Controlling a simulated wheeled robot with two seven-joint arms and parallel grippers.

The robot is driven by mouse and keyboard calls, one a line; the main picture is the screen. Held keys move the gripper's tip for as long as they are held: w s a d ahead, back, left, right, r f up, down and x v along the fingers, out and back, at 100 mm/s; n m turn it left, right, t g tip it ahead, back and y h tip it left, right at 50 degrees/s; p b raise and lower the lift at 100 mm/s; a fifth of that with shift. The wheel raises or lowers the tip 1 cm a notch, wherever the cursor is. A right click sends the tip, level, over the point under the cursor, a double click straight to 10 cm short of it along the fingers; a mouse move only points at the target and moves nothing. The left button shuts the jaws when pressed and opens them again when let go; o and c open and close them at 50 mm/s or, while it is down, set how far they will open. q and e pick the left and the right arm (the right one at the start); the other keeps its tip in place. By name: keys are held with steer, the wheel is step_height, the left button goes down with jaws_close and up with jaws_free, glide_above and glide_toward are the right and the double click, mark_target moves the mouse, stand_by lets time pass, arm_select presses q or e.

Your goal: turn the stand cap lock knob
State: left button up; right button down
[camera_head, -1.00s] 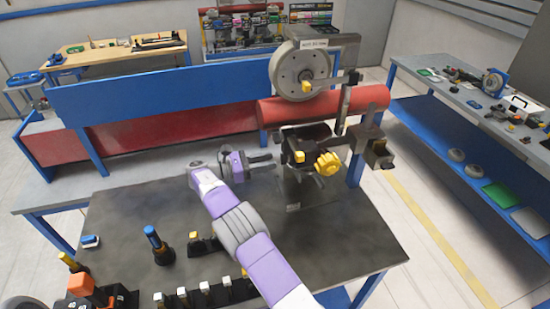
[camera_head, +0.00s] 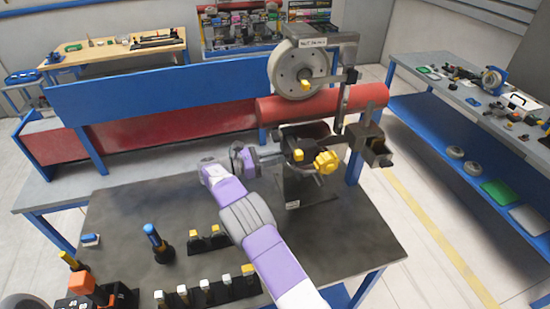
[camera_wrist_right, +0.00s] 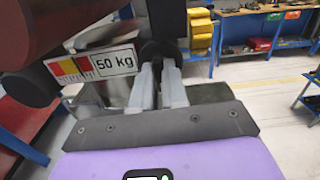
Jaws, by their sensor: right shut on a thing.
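The stand (camera_head: 300,192) is on the dark bench top, with a black head carrying a yellow star-shaped knob (camera_head: 326,162) and a smaller yellow part (camera_head: 299,156). My right gripper (camera_head: 277,157) reaches the left side of this head. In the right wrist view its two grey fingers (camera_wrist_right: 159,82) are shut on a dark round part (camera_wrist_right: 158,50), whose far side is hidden. I cannot tell whether this part is the cap lock knob. Yellow parts (camera_wrist_right: 201,36) show to the right of the fingers, apart from them. My left gripper is not in view.
A "50 kg" plate (camera_wrist_right: 115,64) is close left of the fingers. A blue-handled tool (camera_head: 155,240) and racks of small parts (camera_head: 207,290) occupy the bench front.

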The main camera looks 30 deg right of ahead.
steer(key=shift+f+m, duration=0.1)
steer(key=shift+m, duration=0.2)
steer(key=shift+s+f+m+b, duration=0.1)
steer(key=shift+m+b, duration=2.65)
steer(key=shift+m, duration=1.7)
steer(key=shift+s+f+m+b, duration=0.1)
steer(key=shift+m+b, duration=2.6)
steer(key=shift+m, duration=1.75)
steer(key=c, duration=1.2)
jaws_free()
steer(key=shift+o, duration=0.2)
steer(key=shift+a, duration=0.15)
